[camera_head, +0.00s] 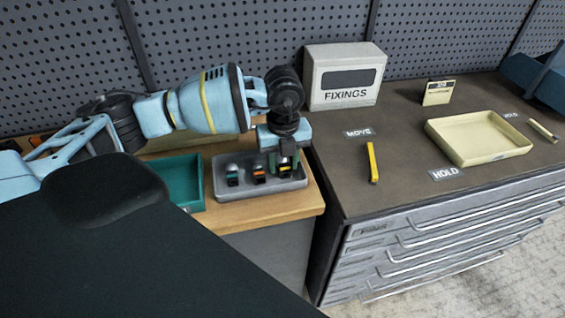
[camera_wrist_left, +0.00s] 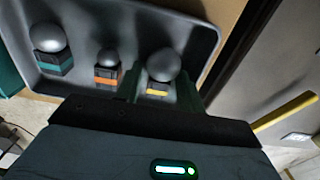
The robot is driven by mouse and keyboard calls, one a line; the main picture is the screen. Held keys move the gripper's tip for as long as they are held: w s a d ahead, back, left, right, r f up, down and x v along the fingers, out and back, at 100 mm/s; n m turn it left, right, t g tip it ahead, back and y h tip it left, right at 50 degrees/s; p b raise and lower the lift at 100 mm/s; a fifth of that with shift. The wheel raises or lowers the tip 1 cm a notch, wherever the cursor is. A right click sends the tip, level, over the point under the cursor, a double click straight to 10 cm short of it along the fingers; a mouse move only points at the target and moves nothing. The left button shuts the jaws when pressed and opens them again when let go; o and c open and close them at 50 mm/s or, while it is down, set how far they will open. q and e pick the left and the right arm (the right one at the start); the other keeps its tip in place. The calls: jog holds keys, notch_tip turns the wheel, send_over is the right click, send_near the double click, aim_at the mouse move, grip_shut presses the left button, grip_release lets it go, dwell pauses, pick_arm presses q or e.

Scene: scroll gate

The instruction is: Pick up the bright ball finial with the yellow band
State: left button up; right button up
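The ball finial with the yellow band (camera_wrist_left: 163,66) has a shiny grey ball on a dark block. It stands upright at the right end of a grey tray (camera_wrist_left: 84,91). My left gripper (camera_wrist_left: 165,88) points down over it, with one finger on each side of it. The fingers look open, with no clear contact on the finial. In the head view my left gripper (camera_head: 285,163) covers most of it, and only its yellow band (camera_head: 285,168) shows. My right gripper is in neither view.
Finials with an orange band (camera_head: 259,174) and a green band (camera_head: 232,174) stand to the left in the same tray. A teal bin (camera_head: 182,180) is left of the tray. A FIXINGS box (camera_head: 343,98), yellow bar (camera_head: 372,162) and cream tray (camera_head: 478,151) sit on the dark cabinet top.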

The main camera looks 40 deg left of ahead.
aim_at(284, 164)
pick_arm(q)
grip_shut()
jog(key=shift+r, duration=0.2)
jog(key=shift+r, duration=0.2)
notch_tip(284, 164, up, 3)
jog(key=shift+s+d, duration=0.15)
jog(key=s+d+r, duration=0.1)
jog(key=s+d, duration=0.8)
jog(key=s, duration=0.3)
jog(key=shift+s+d, duration=0.15)
jog(key=shift+d, duration=0.2)
jog(key=shift+r, duration=0.1)
